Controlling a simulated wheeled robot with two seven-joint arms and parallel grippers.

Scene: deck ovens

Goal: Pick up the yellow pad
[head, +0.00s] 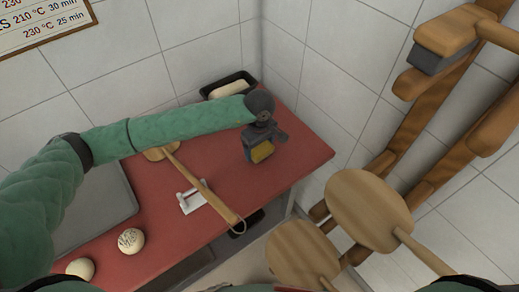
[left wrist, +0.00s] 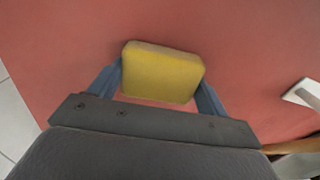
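The yellow pad (head: 262,152) is a small block at the right part of the red worktop (head: 300,150). In the left wrist view the yellow pad (left wrist: 162,73) fills the space between the blue fingers of my left gripper (left wrist: 162,80). The fingers lie along its two sides and appear to touch it. In the head view my left gripper (head: 260,150) points down with the pad at its fingertips. I cannot tell whether the pad rests on the worktop or is just above it. My right gripper is not in view.
A wooden peel (head: 200,185) lies across a white holder (head: 192,202) left of the gripper. A black tin of dough (head: 228,86) stands at the back wall. Two dough balls (head: 131,240) and a grey tray (head: 95,210) are at left. Wooden peels (head: 368,208) hang at right.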

